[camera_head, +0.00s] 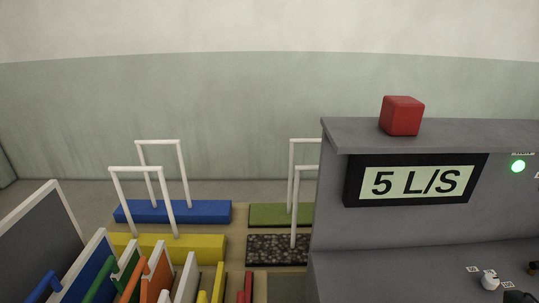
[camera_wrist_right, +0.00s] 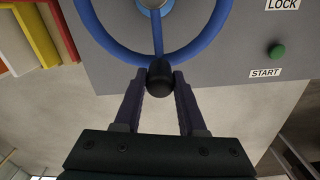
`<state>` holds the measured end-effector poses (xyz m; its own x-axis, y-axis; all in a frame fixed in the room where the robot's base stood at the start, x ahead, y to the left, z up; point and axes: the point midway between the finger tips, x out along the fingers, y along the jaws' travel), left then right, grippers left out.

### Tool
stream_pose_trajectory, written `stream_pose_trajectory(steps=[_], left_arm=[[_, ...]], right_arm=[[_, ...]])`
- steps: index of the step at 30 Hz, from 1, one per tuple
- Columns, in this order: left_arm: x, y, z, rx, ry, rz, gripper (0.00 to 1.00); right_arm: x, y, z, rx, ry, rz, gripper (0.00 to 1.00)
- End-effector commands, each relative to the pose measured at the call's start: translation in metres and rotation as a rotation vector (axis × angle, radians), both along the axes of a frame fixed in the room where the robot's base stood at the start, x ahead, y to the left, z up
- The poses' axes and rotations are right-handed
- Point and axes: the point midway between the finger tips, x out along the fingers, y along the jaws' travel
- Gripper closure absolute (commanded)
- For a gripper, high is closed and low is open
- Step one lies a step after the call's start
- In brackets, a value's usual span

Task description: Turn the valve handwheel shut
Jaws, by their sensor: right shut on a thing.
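The valve handwheel (camera_wrist_right: 110,43) is a blue ring with blue spokes and a silver hub, seen in the right wrist view on a grey panel. Its top is cut off by the frame edge. A black knob (camera_wrist_right: 160,78) sits at the lower part of the rim. My right gripper (camera_wrist_right: 159,84) is shut on this knob, one finger on each side. The handwheel does not show in the head view. A display (camera_head: 416,181) on the grey console reads "5 L/S". My left gripper is in neither view.
A red block (camera_head: 402,116) sits on the console's top ledge (camera_head: 350,131). A green light (camera_head: 518,166) glows at the right. A green button (camera_wrist_right: 276,51) is beside the handwheel, above a START label. White frames on blue (camera_head: 208,211) and yellow (camera_head: 150,246) bases stand at left.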

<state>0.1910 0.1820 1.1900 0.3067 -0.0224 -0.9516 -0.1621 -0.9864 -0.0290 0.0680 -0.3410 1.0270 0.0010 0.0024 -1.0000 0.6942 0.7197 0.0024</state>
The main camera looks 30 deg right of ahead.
Motion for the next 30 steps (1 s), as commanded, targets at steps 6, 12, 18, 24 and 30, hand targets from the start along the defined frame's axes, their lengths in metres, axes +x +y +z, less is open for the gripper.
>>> stream_pose_trajectory(steps=[6, 12, 18, 24, 30], left_arm=[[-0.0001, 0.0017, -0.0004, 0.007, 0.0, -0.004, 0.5], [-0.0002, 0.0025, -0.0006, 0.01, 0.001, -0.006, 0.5], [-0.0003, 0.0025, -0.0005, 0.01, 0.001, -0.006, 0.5], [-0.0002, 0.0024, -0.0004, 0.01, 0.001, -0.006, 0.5], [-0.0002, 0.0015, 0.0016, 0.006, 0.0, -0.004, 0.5]], right_arm=[[-0.001, -0.0009, -0.0004, -0.001, 0.001, 0.009, 1.0], [-0.0012, -0.0015, -0.0005, -0.004, 0.002, 0.009, 0.57], [-0.0009, -0.0015, -0.0004, -0.003, 0.001, 0.007, 0.34], [-0.0006, -0.0014, -0.0003, -0.003, 0.001, 0.006, 0.31], [-0.0006, -0.0021, 0.0081, -0.004, 0.001, 0.006, 0.31]])
